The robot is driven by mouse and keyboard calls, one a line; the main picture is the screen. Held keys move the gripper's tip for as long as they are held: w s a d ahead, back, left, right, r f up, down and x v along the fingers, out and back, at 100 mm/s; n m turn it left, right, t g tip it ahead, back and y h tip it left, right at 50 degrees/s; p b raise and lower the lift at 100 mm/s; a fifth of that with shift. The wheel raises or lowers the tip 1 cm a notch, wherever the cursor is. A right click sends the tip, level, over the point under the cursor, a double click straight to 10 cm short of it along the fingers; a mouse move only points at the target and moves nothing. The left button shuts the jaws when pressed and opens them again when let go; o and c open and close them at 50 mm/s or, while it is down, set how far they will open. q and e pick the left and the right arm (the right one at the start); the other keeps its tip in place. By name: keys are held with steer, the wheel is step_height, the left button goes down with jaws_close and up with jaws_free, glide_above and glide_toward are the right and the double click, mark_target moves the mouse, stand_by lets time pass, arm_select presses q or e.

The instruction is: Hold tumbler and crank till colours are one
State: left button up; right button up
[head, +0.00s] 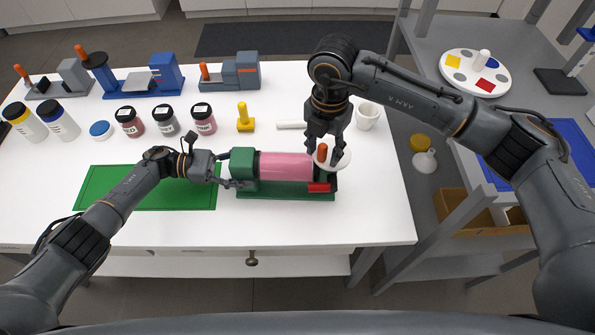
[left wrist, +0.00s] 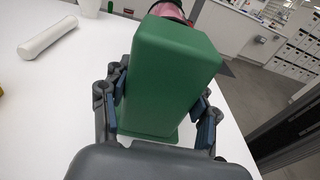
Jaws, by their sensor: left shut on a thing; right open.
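The tumbler (head: 287,166) is a pink cylinder lying level in a green stand (head: 285,190) at the table's front middle. In the head view my left gripper (head: 236,176) is at the stand's left end. In the left wrist view its fingers (left wrist: 160,108) are shut on the green end block (left wrist: 176,80). The crank is a white disc (head: 341,160) with an orange handle (head: 322,152) at the tumbler's right end. My right gripper (head: 324,143) is open, pointing down around or just above the handle; contact is unclear. The pink contents look even in colour.
Several pigment jars (head: 166,121) and a yellow stamp-like piece (head: 245,118) stand behind. Blue and grey devices (head: 166,72) line the back edge. A green mat (head: 95,185) lies left. A white cup (head: 367,115) and white cylinder (head: 290,125) are near my right gripper.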

arm_select(q)
steer(key=shift+a+f, duration=0.1)
steer(key=shift+f, duration=0.15)
arm_select(e)
step_height(320, 180, up, 12)
steer(key=shift+s, duration=0.1)
stand_by(0.4)
arm_select(q)
steer(key=o, duration=1.3)
steer(key=shift+o, duration=1.3)
steer(key=shift+w+r, duration=0.1)
arm_select(e)
steer(key=shift+f, duration=0.1)
arm_select(q)
steer(key=shift+r, duration=0.1)
steer(key=a, duration=0.8)
steer(key=a+r, duration=0.1)
steer(key=a, duration=0.3)
steer(key=shift+w, duration=0.25)
